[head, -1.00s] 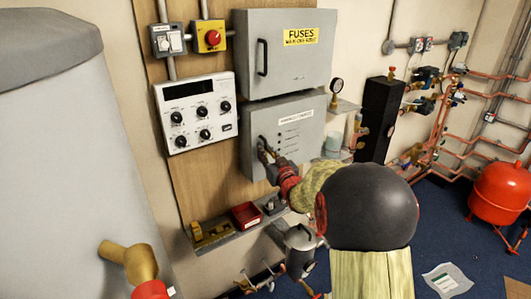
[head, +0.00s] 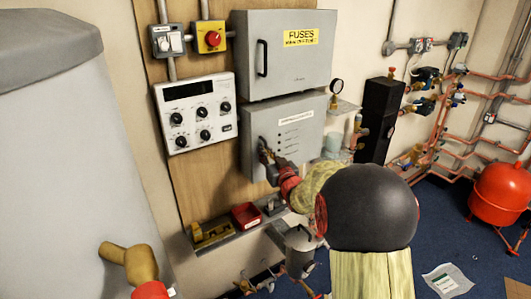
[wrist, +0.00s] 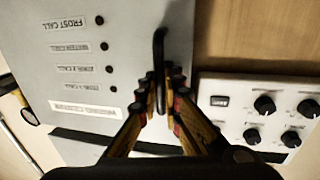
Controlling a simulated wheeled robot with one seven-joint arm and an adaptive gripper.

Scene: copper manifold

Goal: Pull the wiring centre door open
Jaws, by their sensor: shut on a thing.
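The wiring centre door (head: 306,134) is the grey front of the lower box in the head view. It has a white label and a column of small dark indicators. It looks closed; I cannot make out a gap at its edge. Its dark handle (wrist: 160,48) is upright at the edge of the door in the wrist view, where the labels appear upside down. My gripper (wrist: 162,98) is shut on the handle, with a finger on each side of it. In the head view my gripper (head: 267,155) covers part of the handle at the door's left side.
The fuse box (head: 285,62) with its own handle is directly above. A white control panel (head: 196,112) with knobs is to the left. Below is a shelf (head: 222,234) with small parts and a red box (head: 245,215). A black unit (head: 380,120) and pipes stand right.

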